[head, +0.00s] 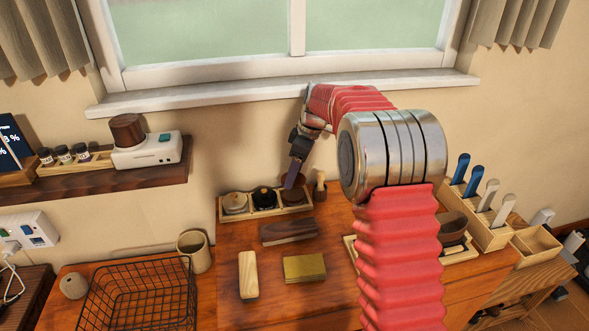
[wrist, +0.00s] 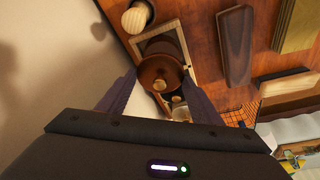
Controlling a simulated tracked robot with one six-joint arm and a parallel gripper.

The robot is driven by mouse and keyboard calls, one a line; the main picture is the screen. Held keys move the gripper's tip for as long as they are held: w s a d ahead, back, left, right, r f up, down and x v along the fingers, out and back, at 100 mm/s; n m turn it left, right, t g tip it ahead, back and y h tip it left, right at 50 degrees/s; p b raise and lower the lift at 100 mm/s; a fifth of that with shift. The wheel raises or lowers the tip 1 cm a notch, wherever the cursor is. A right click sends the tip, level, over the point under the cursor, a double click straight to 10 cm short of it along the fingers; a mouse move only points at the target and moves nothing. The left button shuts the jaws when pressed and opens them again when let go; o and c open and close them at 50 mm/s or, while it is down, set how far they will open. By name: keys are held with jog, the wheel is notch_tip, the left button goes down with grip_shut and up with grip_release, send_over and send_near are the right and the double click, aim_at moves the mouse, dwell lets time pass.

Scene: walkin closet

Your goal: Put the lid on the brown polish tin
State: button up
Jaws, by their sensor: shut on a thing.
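The brown lid (wrist: 158,75), round with a small knob, sits between the two fingers of my gripper (wrist: 162,82) in the wrist view. My gripper is shut on it. In the head view my gripper (head: 291,186) points down at the right end of a pale wooden tray (head: 266,213). The brown polish tin (head: 300,196) stands in that end, partly hidden by my gripper. In the wrist view the lid is over the tray's end compartment and covers most of what is there. I cannot tell whether the lid touches the tin.
A black-topped tin (head: 263,196) and a cream-topped tin (head: 235,202) share the tray. A wooden-handled brush (head: 320,186) stands just right of it. A dark brush (head: 288,230), pale block (head: 248,274) and yellow cloth (head: 304,268) lie in front. The wall is close behind.

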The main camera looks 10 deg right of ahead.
aim_at(297, 179)
jog(key=shift+f, duration=2.5)
jog(key=shift+r, duration=0.1)
jog(key=shift+f, duration=0.2)
dwell(0.5)
jog(key=o, duration=1.1)
jog(key=shift+o, duration=0.4)
jog(key=o, duration=0.4)
